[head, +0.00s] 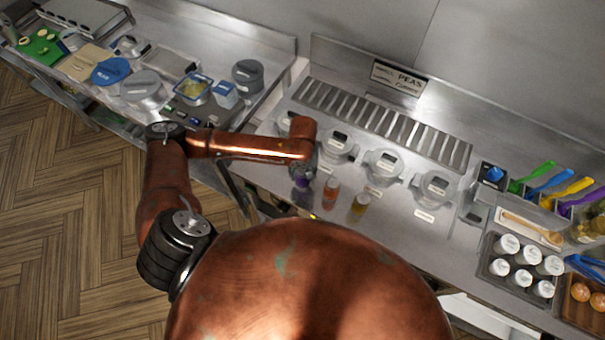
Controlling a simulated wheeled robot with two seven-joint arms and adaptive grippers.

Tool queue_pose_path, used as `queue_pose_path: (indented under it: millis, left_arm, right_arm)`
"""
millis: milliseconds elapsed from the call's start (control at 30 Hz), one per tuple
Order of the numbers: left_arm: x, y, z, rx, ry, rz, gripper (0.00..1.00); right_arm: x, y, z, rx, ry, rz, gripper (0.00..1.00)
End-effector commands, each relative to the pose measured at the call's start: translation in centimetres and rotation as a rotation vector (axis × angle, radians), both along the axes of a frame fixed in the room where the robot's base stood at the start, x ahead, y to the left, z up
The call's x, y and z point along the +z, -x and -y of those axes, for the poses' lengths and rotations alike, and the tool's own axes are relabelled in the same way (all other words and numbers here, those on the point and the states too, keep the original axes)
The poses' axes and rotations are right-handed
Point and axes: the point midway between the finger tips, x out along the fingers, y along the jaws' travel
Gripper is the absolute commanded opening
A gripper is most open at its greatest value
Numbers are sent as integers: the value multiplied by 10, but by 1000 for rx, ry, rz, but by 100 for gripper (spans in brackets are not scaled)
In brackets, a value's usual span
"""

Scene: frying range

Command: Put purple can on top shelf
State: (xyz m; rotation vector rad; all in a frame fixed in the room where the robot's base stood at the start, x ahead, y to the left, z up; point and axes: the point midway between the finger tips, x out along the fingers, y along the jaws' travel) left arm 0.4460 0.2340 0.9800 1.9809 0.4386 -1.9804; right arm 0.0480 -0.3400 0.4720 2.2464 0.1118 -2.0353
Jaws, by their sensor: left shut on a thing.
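The purple can (302,184) is a small dark purple shape on the left part of the right-hand steel counter, under the end of my left arm. My left gripper (304,176) points down and is shut on the can. The gripper and wrist hide most of the can, and I cannot tell whether its base touches the counter. My right gripper is not in view. I cannot make out a top shelf.
An orange bottle (330,193) and a yellow bottle (359,207) stand just right of the can. Lidded containers (384,167) line the counter behind them, before a slatted grate (385,120). A tray of white-capped jars (497,268) sits at the right.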

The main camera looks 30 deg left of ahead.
Motion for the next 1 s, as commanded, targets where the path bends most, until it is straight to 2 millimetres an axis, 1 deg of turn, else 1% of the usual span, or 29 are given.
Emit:
queue_pose_path:
  millis: [167, 200, 433, 767, 867, 1000]
  left_arm:
    - [-1, 0, 0, 0, 0, -1, 5]
    - [-2, 0, 0, 0, 0, -1, 39]
    - [-2, 0, 0, 0, 0, 0, 55]
    - [1, -1, 0, 0, 0, 2, 55]
    - [11, -2, 1, 0, 1, 4, 55]
    - [36, -1, 0, -1, 1, 4, 55]
  right_arm:
    - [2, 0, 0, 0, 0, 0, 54]
    - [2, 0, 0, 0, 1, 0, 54]
    - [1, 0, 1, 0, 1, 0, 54]
    - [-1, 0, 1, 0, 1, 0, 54]
    - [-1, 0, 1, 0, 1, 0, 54]
    - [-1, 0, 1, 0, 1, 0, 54]
